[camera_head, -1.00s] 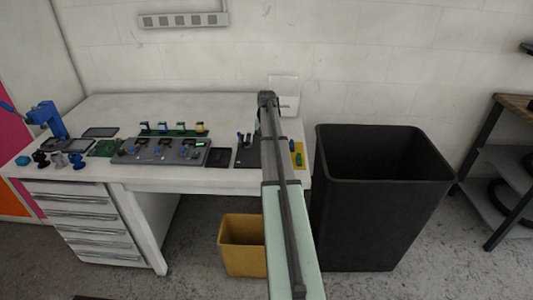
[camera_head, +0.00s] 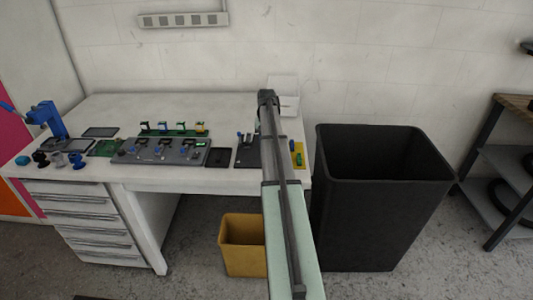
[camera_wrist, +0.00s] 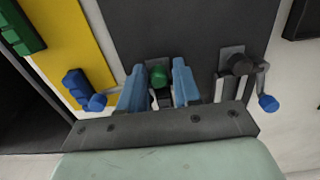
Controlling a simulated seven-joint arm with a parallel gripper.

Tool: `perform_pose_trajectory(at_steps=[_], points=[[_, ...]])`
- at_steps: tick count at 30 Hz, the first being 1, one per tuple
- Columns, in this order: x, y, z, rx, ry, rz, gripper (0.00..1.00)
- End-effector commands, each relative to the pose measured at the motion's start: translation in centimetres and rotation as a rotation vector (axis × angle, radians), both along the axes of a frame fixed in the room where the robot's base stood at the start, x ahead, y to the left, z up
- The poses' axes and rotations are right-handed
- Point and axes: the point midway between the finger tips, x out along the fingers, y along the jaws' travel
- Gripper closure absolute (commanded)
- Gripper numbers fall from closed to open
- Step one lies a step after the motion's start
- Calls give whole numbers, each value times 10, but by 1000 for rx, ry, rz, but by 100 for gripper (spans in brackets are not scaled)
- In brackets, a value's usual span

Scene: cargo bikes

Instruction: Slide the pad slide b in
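A dark plate (camera_head: 247,157) lies near the right end of the workbench, partly hidden by my arm. In the wrist view the dark plate (camera_wrist: 190,25) carries a green-capped knob (camera_wrist: 158,76) and a black knob (camera_wrist: 240,65) with pale grey rails and a blue-tipped lever (camera_wrist: 267,102). I cannot tell from any label which of these is pad slide b. My gripper (camera_wrist: 159,80) has its two blue fingers apart, one on each side of the green-capped knob, with small gaps showing. My arm hides the gripper in the head view.
A yellow tray (camera_wrist: 72,45) with green and blue pieces lies beside the plate. A grey fixture board (camera_head: 165,152) and a small black tray (camera_head: 219,157) stand to the left. A large black bin (camera_head: 375,220) stands right of the bench, a yellow bin (camera_head: 243,240) below.

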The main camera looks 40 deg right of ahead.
Motion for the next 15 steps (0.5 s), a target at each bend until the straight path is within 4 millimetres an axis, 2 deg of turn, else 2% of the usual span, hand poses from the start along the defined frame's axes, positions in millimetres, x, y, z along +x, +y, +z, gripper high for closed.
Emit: perform_pose_trajectory(at_steps=[3, 15], points=[[1, -4, 13, -11, -4, -2, 62], [0, -2, 42, -6, -1, -1, 62]])
